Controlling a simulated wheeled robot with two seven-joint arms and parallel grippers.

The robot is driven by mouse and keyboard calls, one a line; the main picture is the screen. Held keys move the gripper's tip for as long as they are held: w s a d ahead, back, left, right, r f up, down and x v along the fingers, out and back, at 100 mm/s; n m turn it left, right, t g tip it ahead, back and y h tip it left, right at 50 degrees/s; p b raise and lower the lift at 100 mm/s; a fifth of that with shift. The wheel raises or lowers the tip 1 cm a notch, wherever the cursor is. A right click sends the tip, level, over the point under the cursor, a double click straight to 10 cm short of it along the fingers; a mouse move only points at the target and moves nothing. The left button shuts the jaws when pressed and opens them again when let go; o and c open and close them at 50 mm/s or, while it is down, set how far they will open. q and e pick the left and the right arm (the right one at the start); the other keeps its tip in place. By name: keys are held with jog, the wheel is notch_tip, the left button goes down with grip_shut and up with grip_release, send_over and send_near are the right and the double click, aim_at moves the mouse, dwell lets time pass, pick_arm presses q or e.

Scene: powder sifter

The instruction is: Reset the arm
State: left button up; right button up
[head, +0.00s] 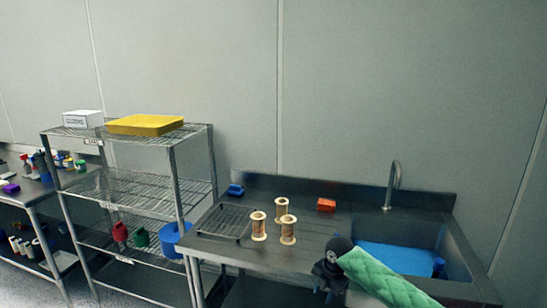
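My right gripper (325,288) is dark and points down in front of the steel sink counter (250,256). My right forearm in a green quilted sleeve comes in from the lower right. The fingers are small and dark against the counter's shadowed front, so I cannot tell whether they are open. I see nothing clearly held in them. My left gripper is not in view. Three beige spool-shaped sifters stand upright on the counter: one at the back (281,206), one at front left (258,226) and one at front right (288,230). The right gripper is apart from them.
A wire rack (225,221), blue item (236,190) and red block (326,205) sit on the counter. The sink (398,258) has a blue bottom and a tall faucet (392,185). Left stands a wire shelf (150,187) with a yellow tray (146,124) and white box (83,118).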

jog(key=s+a+f+m, duration=0.1)
jog(key=s+f+m, duration=0.4)
jog(key=f, duration=0.5)
jog(key=s+a+f+m+t, duration=0.1)
jog(key=s+f+m, duration=0.4)
jog(key=f, duration=0.5)
jog(key=s+a+f+m, duration=0.1)
jog(key=s+f+m, duration=0.2)
jog(key=s+f, duration=0.6)
jog(key=s+d+f+m, duration=0.1)
jog(key=s+f+m, duration=0.2)
jog(key=s+f, duration=0.4)
jog(key=s+d+f+m+h, duration=0.1)
jog(key=s+f+m, duration=0.3)
jog(key=s, duration=1)
jog(key=s+d+f+m, duration=0.3)
jog(key=s+f+m, duration=0.1)
jog(key=s+f, duration=0.6)
jog(key=shift+s+d+f, duration=0.15)
jog(key=shift+s+f, duration=0.15)
jog(key=shift+s, duration=0.25)
jog(key=shift+g, duration=0.3)
